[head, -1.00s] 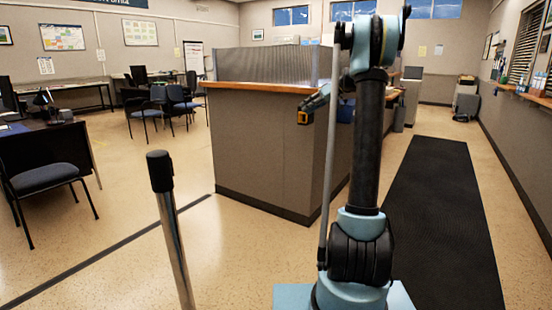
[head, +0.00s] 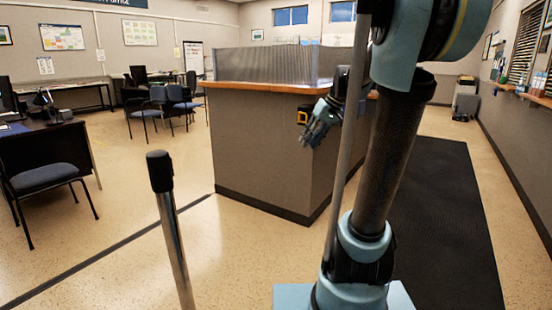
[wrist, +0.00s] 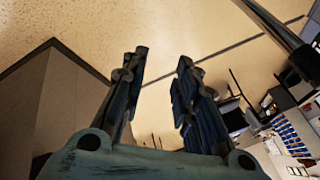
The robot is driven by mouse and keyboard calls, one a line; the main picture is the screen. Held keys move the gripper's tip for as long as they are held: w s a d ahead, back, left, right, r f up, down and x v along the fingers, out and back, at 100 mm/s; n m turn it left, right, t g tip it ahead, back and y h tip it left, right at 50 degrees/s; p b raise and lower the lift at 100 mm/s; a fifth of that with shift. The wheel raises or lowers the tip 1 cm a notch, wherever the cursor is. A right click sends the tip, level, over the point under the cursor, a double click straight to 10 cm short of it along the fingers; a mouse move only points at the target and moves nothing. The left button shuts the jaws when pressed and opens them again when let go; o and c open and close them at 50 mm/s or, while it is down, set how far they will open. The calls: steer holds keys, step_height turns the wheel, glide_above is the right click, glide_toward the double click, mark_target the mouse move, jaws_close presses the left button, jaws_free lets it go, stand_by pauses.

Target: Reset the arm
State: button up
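My arm rises from the base at the lower right of the head view, and its upper part leaves the top of the picture. My gripper (head: 312,138) hangs in front of the counter's face, tilted down and to the left. In the wrist view my gripper (wrist: 155,100) shows two blue-grey padded fingers standing apart with floor visible between them. It is open and holds nothing. My wrist is partly hidden behind the arm and a thin pole.
A grey counter (head: 260,150) with a wooden top stands close behind my gripper. A black floor mat (head: 440,220) runs along the right. A chair (head: 45,180) and desk stand at the left. Open floor lies between them and the counter.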

steer(key=s+d+f+m+h, duration=0.2)
steer(key=s+d+f, duration=0.1)
steer(key=s+f, duration=0.7)
steer(key=s+d+f+m+h, duration=0.1)
steer(key=s+d+f+h, duration=0.2)
steer(key=s+f, duration=0.6)
steer(key=s, duration=0.6)
steer(key=shift+s+d+f+m, duration=0.15)
steer(key=shift+s+f+m, duration=0.2)
steer(key=shift+f+m, duration=0.05)
steer(key=shift+w+f, duration=0.2)
steer(key=shift+w, duration=0.2)
